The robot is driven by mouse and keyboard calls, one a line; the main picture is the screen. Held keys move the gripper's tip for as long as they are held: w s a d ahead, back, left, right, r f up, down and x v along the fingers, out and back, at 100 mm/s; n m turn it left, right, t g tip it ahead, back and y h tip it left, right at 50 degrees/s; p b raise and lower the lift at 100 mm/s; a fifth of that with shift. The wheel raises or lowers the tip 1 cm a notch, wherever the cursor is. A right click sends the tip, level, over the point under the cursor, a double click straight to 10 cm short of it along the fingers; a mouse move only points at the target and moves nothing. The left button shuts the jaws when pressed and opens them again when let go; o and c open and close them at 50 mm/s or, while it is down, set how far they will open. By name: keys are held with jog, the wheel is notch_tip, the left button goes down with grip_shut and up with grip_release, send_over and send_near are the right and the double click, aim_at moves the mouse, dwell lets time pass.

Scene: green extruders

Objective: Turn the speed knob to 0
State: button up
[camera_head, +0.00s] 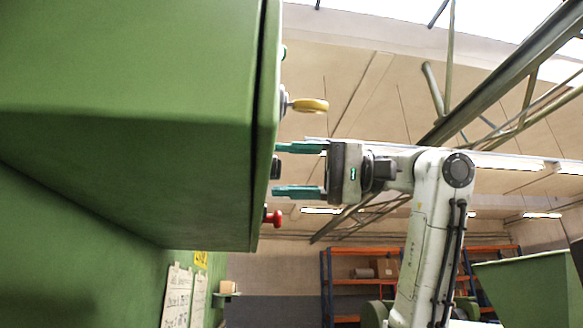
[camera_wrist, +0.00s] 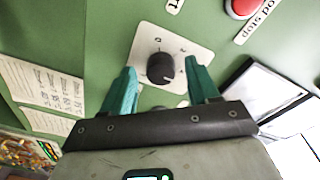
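The speed knob (camera_wrist: 160,67) is a round black knob on a white dial plate (camera_wrist: 146,42) on the green panel. A small light mark shows near its lower right edge, and the dial characters are too small to read surely. In the head view the knob (camera_head: 276,167) is a dark stub at the panel's edge. My gripper (camera_head: 274,169) is open, with its two teal fingers level with the knob, one above and one below it. In the wrist view the fingers of my gripper (camera_wrist: 159,72) stand left and right of the knob; I cannot tell whether they touch it.
A yellow-handled switch (camera_head: 308,105) sticks out above my gripper. A red button (camera_head: 273,217) sits below it, and a red button (camera_wrist: 242,7) also shows at the top right of the wrist view. Paper sheets (camera_wrist: 40,85) hang at the left. Orange shelving (camera_head: 345,283) stands behind.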

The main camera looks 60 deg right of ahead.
jog(key=c, duration=1)
